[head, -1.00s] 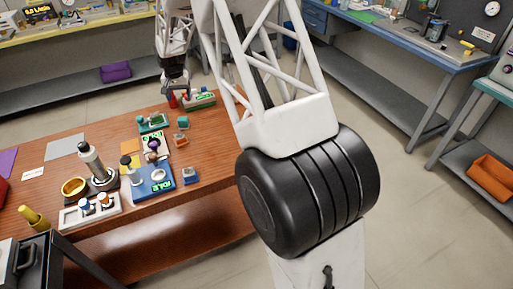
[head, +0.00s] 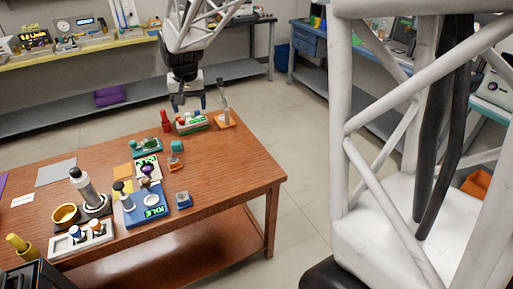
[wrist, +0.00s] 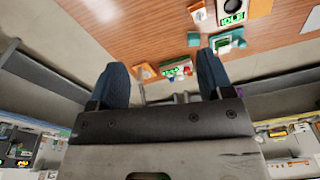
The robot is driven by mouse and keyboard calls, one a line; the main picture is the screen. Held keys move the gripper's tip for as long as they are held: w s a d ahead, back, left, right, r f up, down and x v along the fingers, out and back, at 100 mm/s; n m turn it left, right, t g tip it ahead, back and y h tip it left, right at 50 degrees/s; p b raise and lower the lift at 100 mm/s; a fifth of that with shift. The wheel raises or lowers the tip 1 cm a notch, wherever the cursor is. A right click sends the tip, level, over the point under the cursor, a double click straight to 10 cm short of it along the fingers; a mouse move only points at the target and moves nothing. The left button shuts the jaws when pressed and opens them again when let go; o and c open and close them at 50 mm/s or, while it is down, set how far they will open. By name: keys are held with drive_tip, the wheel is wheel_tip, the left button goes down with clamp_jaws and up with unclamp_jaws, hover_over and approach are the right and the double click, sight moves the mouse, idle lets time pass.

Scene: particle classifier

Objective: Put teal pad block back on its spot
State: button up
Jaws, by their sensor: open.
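A small teal block (head: 177,146) stands on the wooden table, just right of a teal device (head: 147,144) with a green display. An orange piece (head: 175,161) is in front of the block. In the wrist view the teal block (wrist: 193,39) shows to the left of the teal device (wrist: 226,44). Whether a marked spot lies under or near the block is too small to tell. My gripper (head: 190,106) is open and empty, raised above the far end of the table. Its two fingers (wrist: 164,74) show apart in the wrist view, with nothing between them.
A green-and-grey device (head: 192,124) with a red bottle (head: 166,121) beside it and a stand on an orange base (head: 225,121) are near my gripper. A blue device (head: 148,206) and a small blue-topped block (head: 183,200) are nearer. The table's right side is bare.

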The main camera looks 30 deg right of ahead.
drive_tip(key=s+d+r+n, duration=0.1)
drive_tip(key=s, duration=1.7)
drive_tip(key=s+d+r+n+t, duration=0.1)
drive_tip(key=s, duration=1.7)
drive_tip(key=shift+d, duration=0.35)
